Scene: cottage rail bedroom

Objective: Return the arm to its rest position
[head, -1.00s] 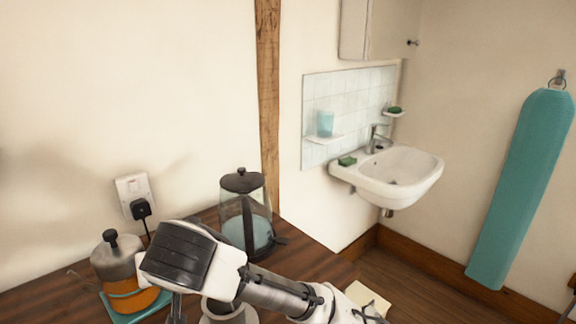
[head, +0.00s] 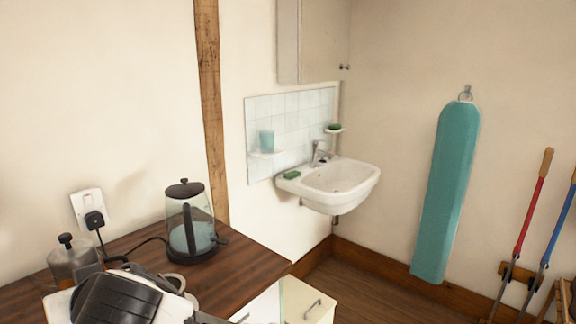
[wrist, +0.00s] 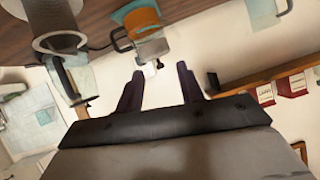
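My arm (head: 125,298) shows at the bottom left of the head view, low in front of the dark wooden worktop (head: 232,268). The fingertips do not show in that view. In the wrist view my gripper (wrist: 160,82) has its two dark fingers apart with nothing held between them. Beyond the fingertips is a jar with orange contents (wrist: 150,42); a gap appears to separate it from the fingers. In the head view my arm partly hides the steel-topped jar (head: 72,262) and a pale round-rimmed vessel.
A glass kettle (head: 190,232) stands at the worktop's back, its cord running to a wall socket (head: 88,210). A white basin (head: 335,182), teal ironing board (head: 447,190) and long-handled tools (head: 532,215) are farther right. A pale drawer cabinet (head: 308,303) stands beside the worktop.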

